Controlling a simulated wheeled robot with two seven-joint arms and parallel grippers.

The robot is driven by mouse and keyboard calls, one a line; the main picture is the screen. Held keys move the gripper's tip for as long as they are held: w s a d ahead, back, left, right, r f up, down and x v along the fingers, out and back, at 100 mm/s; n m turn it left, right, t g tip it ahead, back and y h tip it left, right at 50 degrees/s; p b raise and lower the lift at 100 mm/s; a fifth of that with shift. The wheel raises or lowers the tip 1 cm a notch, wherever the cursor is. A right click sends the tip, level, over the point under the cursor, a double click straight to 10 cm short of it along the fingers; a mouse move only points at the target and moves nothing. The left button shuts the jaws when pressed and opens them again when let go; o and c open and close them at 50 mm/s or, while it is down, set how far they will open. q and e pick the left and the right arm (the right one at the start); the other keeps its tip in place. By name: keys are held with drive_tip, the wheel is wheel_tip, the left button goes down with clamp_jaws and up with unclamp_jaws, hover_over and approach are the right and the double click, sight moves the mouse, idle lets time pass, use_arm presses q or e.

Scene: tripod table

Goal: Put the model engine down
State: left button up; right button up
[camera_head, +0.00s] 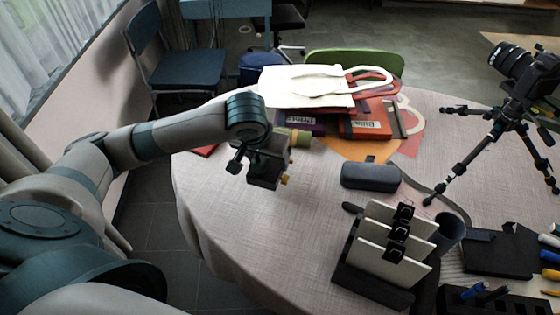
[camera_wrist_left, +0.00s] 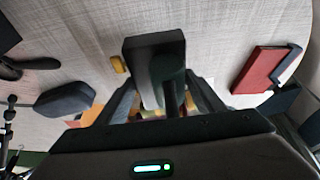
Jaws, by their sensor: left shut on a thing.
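My left gripper (camera_head: 250,155) reaches in from the left and is shut on the model engine (camera_head: 268,170), a dark grey block with small yellow knobs. The engine appears above the left part of the round table (camera_head: 230,225); I cannot tell how far above the cloth. In the left wrist view the engine (camera_wrist_left: 153,48) sits between the fingers of my left gripper (camera_wrist_left: 165,105), with pale tablecloth behind it. Part of the engine is hidden by the fingers. My right gripper is not in view.
A dark glasses case (camera_head: 370,177) lies right of the engine. A stand with white cards (camera_head: 390,250) is at the front, and a camera tripod (camera_head: 495,130) at the right. Books and a white bag (camera_head: 305,88) lie behind. The cloth at front left is clear.

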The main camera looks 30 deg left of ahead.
sight(254, 159)
use_arm(q)
drive_tip(key=shift+w+a+f, duration=0.25)
drive_tip(key=shift+a+f, duration=0.1)
drive_tip(key=shift+a, duration=0.3)
drive_tip(key=shift+w+a+f, duration=0.2)
drive_tip(key=shift+a+f, duration=0.15)
drive_tip(key=shift+a, duration=0.3)
drive_tip(key=shift+f, duration=2)
drive_tip(key=o, duration=2)
drive_tip(key=shift+s+f, duration=0.1)
drive_tip(key=shift+f, duration=0.1)
drive_tip(key=v, duration=1.1)
drive_tip(key=shift+s+r+p, duration=0.1)
drive_tip(key=shift+r+p, duration=0.25)
drive_tip(key=shift+s+r, duration=0.1)
drive_tip(key=shift+r, duration=0.15)
